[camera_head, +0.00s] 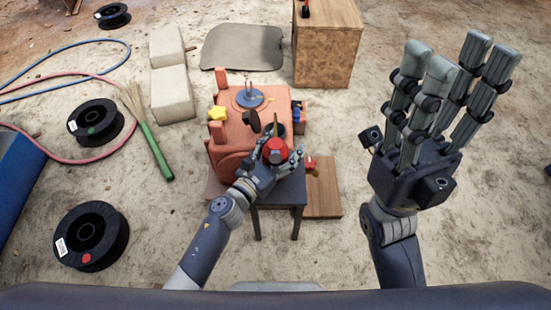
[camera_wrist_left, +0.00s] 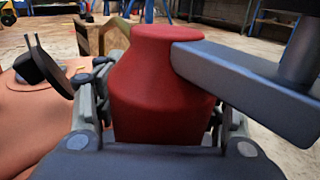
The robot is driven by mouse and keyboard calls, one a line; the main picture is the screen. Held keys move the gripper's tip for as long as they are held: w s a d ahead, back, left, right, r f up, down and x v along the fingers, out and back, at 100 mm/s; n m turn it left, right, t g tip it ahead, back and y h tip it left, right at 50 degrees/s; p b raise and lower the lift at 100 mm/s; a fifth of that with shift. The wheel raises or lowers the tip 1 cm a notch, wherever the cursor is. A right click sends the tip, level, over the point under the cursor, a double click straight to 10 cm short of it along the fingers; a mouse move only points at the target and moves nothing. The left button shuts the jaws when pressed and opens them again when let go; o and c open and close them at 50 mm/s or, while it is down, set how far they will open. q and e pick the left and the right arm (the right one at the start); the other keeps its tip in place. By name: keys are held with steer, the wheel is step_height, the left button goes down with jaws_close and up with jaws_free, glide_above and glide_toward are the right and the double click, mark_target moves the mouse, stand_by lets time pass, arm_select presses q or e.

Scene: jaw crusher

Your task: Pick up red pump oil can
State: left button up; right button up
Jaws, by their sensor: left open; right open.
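The red pump oil can (camera_head: 275,151) stands by the orange-red machine (camera_head: 228,160), over the dark stand (camera_head: 287,189). My left gripper (camera_head: 266,160) is at the can, with its fingers beside it. In the left wrist view the can (camera_wrist_left: 160,85) fills the middle, between the open fingers (camera_wrist_left: 160,120) on both sides. I cannot tell whether the fingers touch it. A dark grey bar crosses in front of the can's upper right there. My right gripper (camera_head: 437,100) is open and empty, raised at the right. The can's base is hidden.
A wooden box (camera_head: 327,50) stands at the back. Black spools (camera_head: 91,236), a green-handled broom (camera_head: 155,150), pale blocks (camera_head: 171,95) and hoses lie on the left. A wooden board (camera_head: 325,195) lies right of the stand.

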arm_select(q)
steer(key=shift+w+d, duration=0.1)
steer(key=shift+w, duration=0.05)
steer(key=c, duration=1.2)
steer(key=shift+c, duration=1.2)
steer(key=shift+r, duration=0.2)
jaws_close()
